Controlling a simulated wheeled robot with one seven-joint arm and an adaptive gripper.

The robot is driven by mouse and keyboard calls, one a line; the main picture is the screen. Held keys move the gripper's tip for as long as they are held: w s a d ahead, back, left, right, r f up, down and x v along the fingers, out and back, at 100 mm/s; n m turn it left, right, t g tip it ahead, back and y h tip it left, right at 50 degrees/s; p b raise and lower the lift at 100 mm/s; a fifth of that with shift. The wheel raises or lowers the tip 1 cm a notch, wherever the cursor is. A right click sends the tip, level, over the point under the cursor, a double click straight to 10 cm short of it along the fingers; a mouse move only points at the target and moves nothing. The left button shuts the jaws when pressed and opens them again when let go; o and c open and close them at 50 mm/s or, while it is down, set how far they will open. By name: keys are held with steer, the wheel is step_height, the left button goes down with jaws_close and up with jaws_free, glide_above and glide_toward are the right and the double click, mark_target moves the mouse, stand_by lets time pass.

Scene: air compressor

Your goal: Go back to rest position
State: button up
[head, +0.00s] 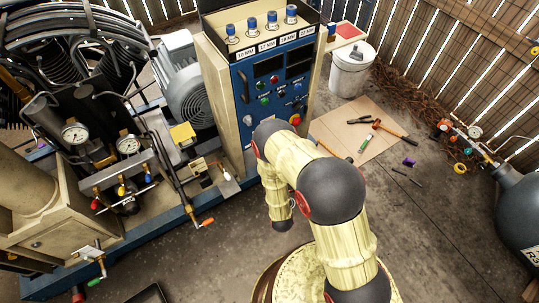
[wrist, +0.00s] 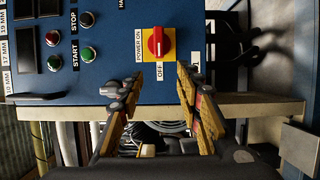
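My gripper (wrist: 158,78) shows in the wrist view with its two fingers spread and nothing between them. It is in front of the blue control panel (wrist: 115,18), just below the red rotary switch (wrist: 156,42) in that picture. The switch sits on a yellow plate with the labels POWER ON and OFF. In the head view the switch (head: 295,119) is at the panel's lower right. My arm bends in front of the panel there, and I cannot make out the gripper fingers.
The compressor with its gauges (head: 75,133) fills the left. A board (head: 345,145) with tools lies on the floor near a white bucket (head: 350,72). Floor right of my arm is mostly clear.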

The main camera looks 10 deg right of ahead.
stand_by(0.5)
steer(key=s+a+f+m+g, duration=0.2)
steer(key=s+f+m+g, duration=0.75)
steer(key=f+g, duration=0.4)
steer(key=s+d+r+m+p, duration=0.2)
steer(key=s+r, duration=0.4)
steer(key=r, duration=1.5)
steer(key=s+d+r+m+p, duration=0.1)
steer(key=s+r, duration=0.5)
steer(key=r, duration=1.5)
steer(key=s+d+r+m+t+y+p, duration=0.1)
steer(key=s+r, duration=0.5)
steer(key=r, duration=1.6)
steer(key=d+m+p, duration=0.1)
steer(key=d+m, duration=0.1)
steer(key=m, duration=0.1)
steer(key=shift+s+d+m+p, duration=0.15)
steer(key=shift+s+m+p, duration=0.05)
steer(key=shift+m+p, duration=0.15)
